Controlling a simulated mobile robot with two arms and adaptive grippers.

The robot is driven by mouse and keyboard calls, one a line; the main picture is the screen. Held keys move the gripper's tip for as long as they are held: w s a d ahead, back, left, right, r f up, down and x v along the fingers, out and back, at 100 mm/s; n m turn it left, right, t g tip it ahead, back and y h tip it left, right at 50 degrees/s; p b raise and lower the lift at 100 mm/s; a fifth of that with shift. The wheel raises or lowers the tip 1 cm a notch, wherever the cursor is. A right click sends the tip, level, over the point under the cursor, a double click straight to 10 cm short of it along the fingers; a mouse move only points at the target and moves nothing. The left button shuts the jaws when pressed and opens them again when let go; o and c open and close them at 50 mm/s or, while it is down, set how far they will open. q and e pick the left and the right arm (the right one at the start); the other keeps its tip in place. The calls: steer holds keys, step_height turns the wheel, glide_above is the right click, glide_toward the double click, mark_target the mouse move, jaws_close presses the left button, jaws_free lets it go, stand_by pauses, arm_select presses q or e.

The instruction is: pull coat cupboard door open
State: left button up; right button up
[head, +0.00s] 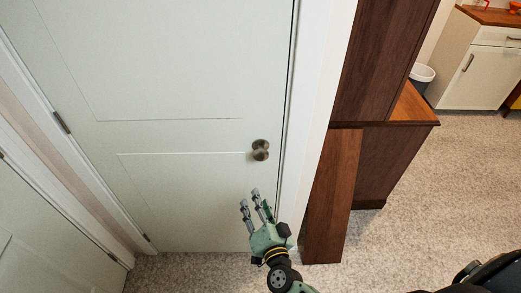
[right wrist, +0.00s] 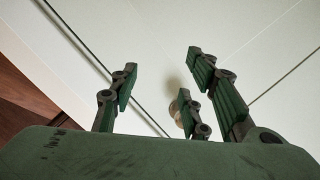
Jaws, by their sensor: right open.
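The pale coat cupboard door (head: 180,75) fills the left and middle of the head view and looks shut in its white frame. Its hinges are on the left edge. A round bronze knob (head: 260,150) sits near its right edge. My right gripper (head: 251,201) is open and empty, below the knob in the picture and apart from it. In the right wrist view the open fingers (right wrist: 160,78) point at the door surface (right wrist: 240,35). The knob (right wrist: 174,107) shows between them, partly hidden by a finger. My left gripper is not in view.
A dark wooden hutch (head: 375,165) stands right of the door frame, close to my right gripper. A white bin (head: 421,78) and a pale cabinet (head: 480,65) are farther back. Another pale door (head: 45,245) is at lower left. Carpet (head: 430,190) at the right is clear.

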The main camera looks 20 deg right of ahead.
mark_target(262, 159)
step_height(262, 159, up, 12)
steer(key=w+d+f+m+h, duration=0.1)
steer(key=w+d+m+h, duration=0.15)
steer(key=m, duration=0.35)
steer(key=shift+t+h, duration=0.35)
steer(key=shift+t, duration=0.05)
steer(key=p+x, duration=0.1)
steer(key=x, duration=0.4)
steer(key=shift+w+r, duration=0.15)
steer(key=shift+w, duration=0.05)
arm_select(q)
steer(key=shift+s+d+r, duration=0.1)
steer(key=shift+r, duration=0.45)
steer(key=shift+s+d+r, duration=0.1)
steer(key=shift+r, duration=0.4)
arm_select(e)
steer(key=shift+w+d, duration=0.1)
steer(key=shift+w, duration=0.45)
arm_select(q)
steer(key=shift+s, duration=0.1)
arm_select(e)
steer(key=shift+s, duration=0.1)
jaws_close()
